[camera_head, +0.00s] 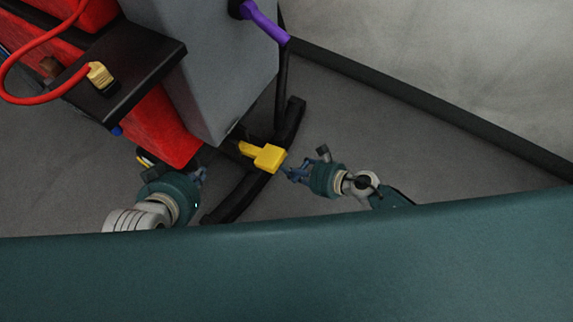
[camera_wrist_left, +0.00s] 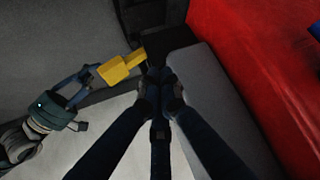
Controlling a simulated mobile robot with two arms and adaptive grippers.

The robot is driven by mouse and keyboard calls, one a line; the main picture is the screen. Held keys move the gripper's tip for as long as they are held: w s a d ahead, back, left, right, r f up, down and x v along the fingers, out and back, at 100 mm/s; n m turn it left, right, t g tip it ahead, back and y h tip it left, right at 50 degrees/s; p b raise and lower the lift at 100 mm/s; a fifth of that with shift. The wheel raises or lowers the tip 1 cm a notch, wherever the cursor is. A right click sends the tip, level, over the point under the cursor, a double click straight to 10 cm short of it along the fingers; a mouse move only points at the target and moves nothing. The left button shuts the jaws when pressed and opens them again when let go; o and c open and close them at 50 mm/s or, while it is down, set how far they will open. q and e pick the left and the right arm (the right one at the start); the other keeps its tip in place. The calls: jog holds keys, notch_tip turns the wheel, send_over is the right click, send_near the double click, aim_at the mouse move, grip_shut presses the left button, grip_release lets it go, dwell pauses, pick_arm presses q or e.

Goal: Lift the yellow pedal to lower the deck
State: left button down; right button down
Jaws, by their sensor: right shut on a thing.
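The yellow pedal (camera_head: 269,157) sticks out low at the base of the grey and red machine, above a black curved bar. It also shows in the left wrist view (camera_wrist_left: 121,67). My right gripper (camera_head: 286,171) is at the pedal's right edge, shut on it; in the left wrist view the right gripper (camera_wrist_left: 95,72) meets the pedal's outer end. My left gripper (camera_head: 202,174) is beside the red body, left of the pedal and apart from it. In the left wrist view the left gripper's fingertips (camera_wrist_left: 160,85) are together with nothing seen between them.
The black curved bar (camera_head: 245,190) runs on the floor around the machine's end. A purple lever (camera_head: 265,22) and a red cable with a yellow plug (camera_head: 100,75) are higher up. Grey floor (camera_head: 400,140) is free to the right, up to the wall's dark skirting.

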pick_arm(q)
jog(key=s+a+f+g+p, duration=0.1)
jog(key=s+g, duration=0.1)
jog(key=s, duration=0.3)
jog(key=s+a+f+g+y+p, duration=0.1)
jog(key=s+a+g, duration=0.1)
jog(key=s, duration=0.2)
jog(key=shift+s+f, duration=0.25)
jog(key=shift+s, duration=0.15)
jog(key=shift+s+g+p, duration=0.2)
jog(key=shift+g+p, duration=0.1)
jog(key=shift+p, duration=0.05)
